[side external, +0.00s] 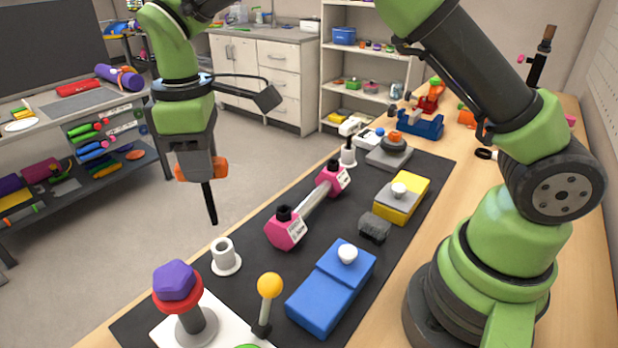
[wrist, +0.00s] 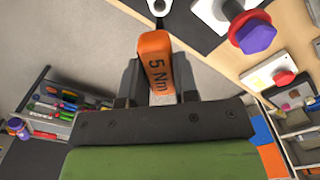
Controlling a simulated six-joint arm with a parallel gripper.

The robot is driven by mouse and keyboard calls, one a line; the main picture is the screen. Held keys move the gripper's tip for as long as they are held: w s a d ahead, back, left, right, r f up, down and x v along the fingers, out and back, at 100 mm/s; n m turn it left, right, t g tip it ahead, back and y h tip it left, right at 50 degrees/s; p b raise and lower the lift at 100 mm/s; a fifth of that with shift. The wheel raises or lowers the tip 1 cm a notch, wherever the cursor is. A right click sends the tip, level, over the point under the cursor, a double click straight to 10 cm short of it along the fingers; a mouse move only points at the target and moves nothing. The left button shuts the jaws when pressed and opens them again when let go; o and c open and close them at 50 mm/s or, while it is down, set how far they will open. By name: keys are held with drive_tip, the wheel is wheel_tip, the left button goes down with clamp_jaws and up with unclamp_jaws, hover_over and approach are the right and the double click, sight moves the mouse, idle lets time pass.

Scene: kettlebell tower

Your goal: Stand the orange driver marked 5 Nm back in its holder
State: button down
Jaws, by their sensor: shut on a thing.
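My gripper (side external: 202,166) is shut on the orange driver (side external: 220,168), gripping its handle crosswise. The driver's black shaft points down and leans slightly, its tip free in the air. In the wrist view the handle (wrist: 157,65) shows the black marking "5 Nm" between the two fingers. A white ring-shaped holder (side external: 224,258) with a round flange stands empty on the black mat, just below the shaft tip in the side view. The tip appears apart from it. The holder also shows at the top edge of the wrist view (wrist: 158,8), partly cut off.
A purple-topped, red-collared post (side external: 182,299) and a yellow-ball lever (side external: 268,300) stand near the holder. A pink dumbbell-like piece (side external: 308,207), a blue block (side external: 331,289) and a yellow-grey block (side external: 401,198) lie further right on the black mat (side external: 262,236).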

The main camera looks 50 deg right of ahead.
sight(214, 216)
idle(0.5)
drive_tip(key=shift+f, duration=1.65)
drive_tip(key=shift+f, duration=0.15)
drive_tip(key=shift+f, duration=2.85)
drive_tip(key=c, duration=0.6)
unclamp_jaws()
drive_tip(key=shift+c, duration=0.2)
drive_tip(key=c, duration=0.3)
